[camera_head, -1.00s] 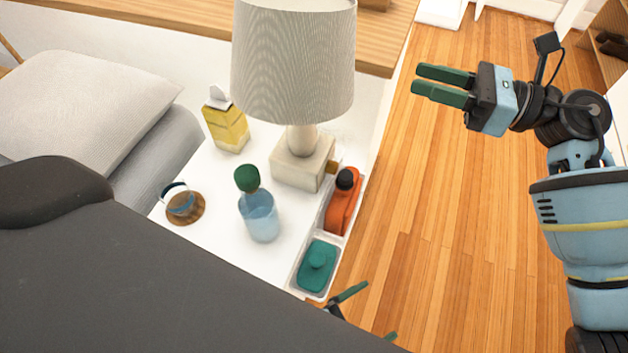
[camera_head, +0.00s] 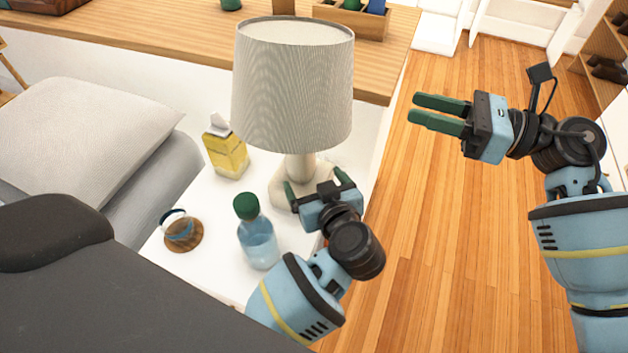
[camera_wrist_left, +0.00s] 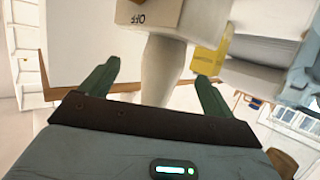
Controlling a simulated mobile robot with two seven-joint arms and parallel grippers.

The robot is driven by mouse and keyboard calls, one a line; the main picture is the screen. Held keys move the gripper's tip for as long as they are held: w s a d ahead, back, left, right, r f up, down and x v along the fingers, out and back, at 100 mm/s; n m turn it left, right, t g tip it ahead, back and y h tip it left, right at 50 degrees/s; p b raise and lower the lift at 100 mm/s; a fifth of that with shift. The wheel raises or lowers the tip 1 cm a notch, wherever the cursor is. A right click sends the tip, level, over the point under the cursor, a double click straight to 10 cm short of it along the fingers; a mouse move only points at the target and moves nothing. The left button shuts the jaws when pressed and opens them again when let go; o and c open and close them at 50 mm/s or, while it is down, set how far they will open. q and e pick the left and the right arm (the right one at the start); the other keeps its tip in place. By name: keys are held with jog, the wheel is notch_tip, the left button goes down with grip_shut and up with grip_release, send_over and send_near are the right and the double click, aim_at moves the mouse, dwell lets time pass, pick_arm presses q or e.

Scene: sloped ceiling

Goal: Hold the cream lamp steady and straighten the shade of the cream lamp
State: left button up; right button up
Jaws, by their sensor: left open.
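The cream lamp stands on the white bedside table (camera_head: 205,200). Its pale ribbed shade (camera_head: 292,90) has a rim that slopes lower to the right in the head view; I cannot tell how much is true tilt. My left gripper (camera_head: 315,180) is open in front of the lamp's stem (camera_head: 300,166) and hides part of the base (camera_head: 282,192). In the left wrist view, the stem (camera_wrist_left: 161,72) shows between the open fingers, with the base (camera_wrist_left: 148,14) marked "OFF" beyond. My right gripper (camera_head: 413,108) is open and empty, right of the shade.
A bottle with a green cap (camera_head: 258,243) stands close left of my left gripper. A yellow carton (camera_head: 227,153) is behind it, and a glass cup (camera_head: 177,225) sits on a round coaster. A wooden ledge (camera_head: 180,55) runs behind the lamp. The floor at right is clear.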

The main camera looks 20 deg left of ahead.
pick_arm(q)
jog(key=shift+a+r+n+g, duration=0.15)
jog(key=shift+n+g, duration=0.15)
jog(key=shift+g, duration=0.3)
jog(key=shift+w+a, duration=0.1)
jog(key=shift+x, duration=3.85)
